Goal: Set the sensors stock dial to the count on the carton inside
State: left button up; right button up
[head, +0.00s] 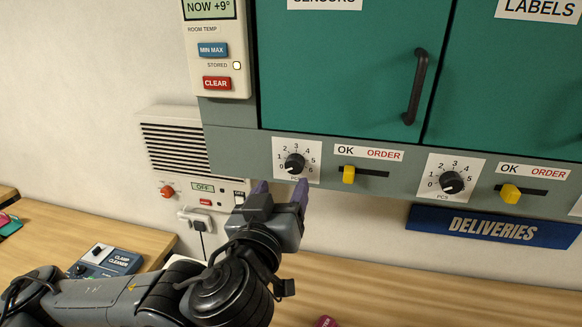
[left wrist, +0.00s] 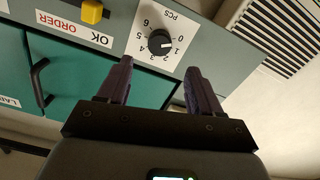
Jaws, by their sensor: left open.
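The sensors dial (head: 294,164) is a black knob on a white plate numbered 0 to 6, below the shut green SENSORS door (head: 345,70). Its pale mark seems to point near 1. The carton is not visible behind the door. My left gripper (head: 281,187) is open and empty, just below the dial, its two fingers pointing up at the panel. In the left wrist view the dial (left wrist: 160,42) shows upside down, beyond and between the open fingertips (left wrist: 158,70), with no finger visibly touching the knob. My right gripper is not in view.
A yellow OK/ORDER slider (head: 348,175) sits right of the dial. The LABELS dial (head: 452,182) and its slider (head: 510,193) are further right. A black handle (head: 416,87) stands out from the SENSORS door. A vent unit (head: 178,150) is at left; a wooden counter (head: 400,290) lies below.

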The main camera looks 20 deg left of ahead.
aim_at(293, 166)
pick_arm(q)
jog(key=w, duration=0.2)
jog(key=w+p, duration=0.1)
jog(key=w, duration=0.1)
jog(key=w+a, duration=0.1)
jog(key=w, duration=0.1)
jog(key=shift+w+r+p, duration=0.1)
jog(key=shift+w+p, duration=0.1)
jog(key=shift+p, duration=0.15)
jog(key=shift+w, duration=0.65)
